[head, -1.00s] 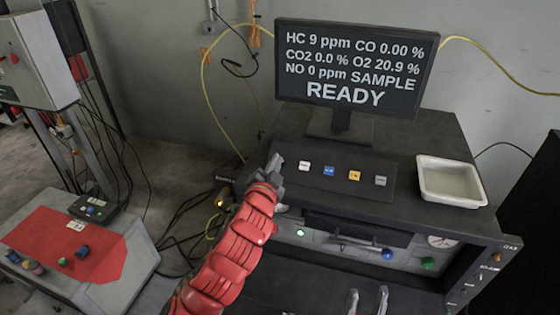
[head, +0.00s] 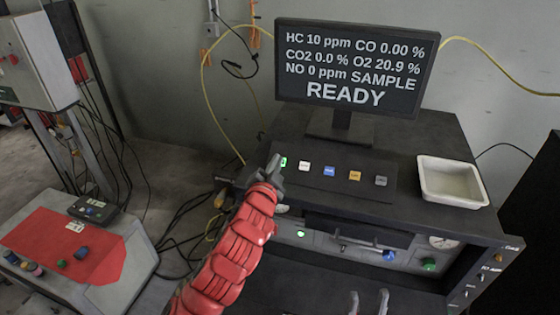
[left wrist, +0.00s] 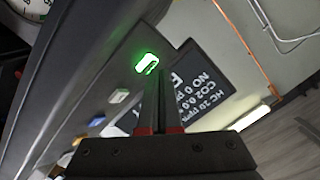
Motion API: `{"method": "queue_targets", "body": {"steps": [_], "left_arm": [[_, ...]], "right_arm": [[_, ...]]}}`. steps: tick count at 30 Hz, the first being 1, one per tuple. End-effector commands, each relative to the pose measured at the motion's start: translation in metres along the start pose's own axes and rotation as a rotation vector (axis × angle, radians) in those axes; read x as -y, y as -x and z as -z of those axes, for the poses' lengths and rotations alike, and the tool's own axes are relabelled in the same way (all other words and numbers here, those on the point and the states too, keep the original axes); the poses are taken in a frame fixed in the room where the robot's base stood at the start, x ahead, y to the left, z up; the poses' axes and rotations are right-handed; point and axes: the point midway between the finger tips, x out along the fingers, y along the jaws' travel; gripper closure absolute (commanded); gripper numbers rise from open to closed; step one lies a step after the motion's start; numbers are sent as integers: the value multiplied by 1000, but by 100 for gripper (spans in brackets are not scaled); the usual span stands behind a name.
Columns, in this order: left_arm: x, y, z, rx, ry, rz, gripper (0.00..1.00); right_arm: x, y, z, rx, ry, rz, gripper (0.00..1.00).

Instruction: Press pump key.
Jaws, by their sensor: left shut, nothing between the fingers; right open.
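A row of small keys sits on the black panel below the monitor. The leftmost key (head: 283,162) is lit green; it also glows green in the left wrist view (left wrist: 147,63). I cannot read its label, so I cannot tell for sure that it is the pump key. My left gripper (head: 276,164) is shut and empty, its tips at this key and partly covering it. In the left wrist view the fingertips (left wrist: 158,75) overlap the key's edge; I cannot tell whether they touch it. My right gripper (head: 369,302) is open and empty at the bottom edge.
White (head: 304,166), blue (head: 329,170), orange (head: 355,175) and grey (head: 381,181) keys continue the row rightward. The monitor (head: 356,68) reads READY behind them. A white tray (head: 452,197) stands to the right. A red-topped cabinet (head: 40,240) is at the left.

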Motion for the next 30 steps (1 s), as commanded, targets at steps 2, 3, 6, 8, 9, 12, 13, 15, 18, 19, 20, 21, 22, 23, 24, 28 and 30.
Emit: {"method": "queue_targets", "body": {"steps": [2, 3, 6, 8, 9, 12, 13, 15, 18, 19, 20, 21, 22, 23, 24, 28, 30], "left_arm": [[2, 2, 2, 0, 0, 0, 100], [2, 2, 2, 0, 0, 0, 100], [2, 2, 1, 1, 0, 0, 100], [2, 2, 1, 0, 0, 0, 100], [2, 2, 2, 0, 0, 0, 100], [6, 6, 5, 0, 0, 1, 100], [8, 7, 6, 1, 0, 1, 100], [12, 13, 11, -1, 0, 1, 100], [18, 21, 18, -3, 0, 1, 100], [19, 23, 19, -3, 0, 1, 100], [20, 26, 20, -1, -1, 0, 100], [23, 28, 22, 1, 0, 0, 100], [25, 31, 23, 2, 0, 0, 100], [26, 33, 25, 2, 0, 1, 100], [28, 36, 27, 1, 0, 1, 100], [32, 43, 33, -3, -1, 1, 100], [33, 44, 33, -2, -1, 1, 100]], "right_arm": [[0, -1, 0, 0, 0, 0, 50], [0, -1, 0, 0, 0, 0, 50], [0, -1, 0, 0, 0, 0, 50], [0, -1, 0, 0, 0, 0, 50], [0, -1, 0, 0, 0, 0, 50], [0, -5, 1, 0, 0, 0, 50], [0, -7, 1, 0, 0, 0, 50], [-1, -12, 2, 0, 0, 0, 50], [-1, -17, 3, 0, 0, 0, 50], [-1, -19, 3, 0, 0, 0, 50], [-1, -21, 4, 0, 0, 0, 50], [-1, -23, 4, 0, 0, 0, 50], [-1, -25, 4, 0, 0, 0, 50], [-1, -27, 5, 0, 0, 0, 50], [-1, -29, 5, 0, 0, 0, 50], [-2, -33, 6, 0, 0, 0, 50], [-2, -33, 6, 0, 0, 0, 50]]}}
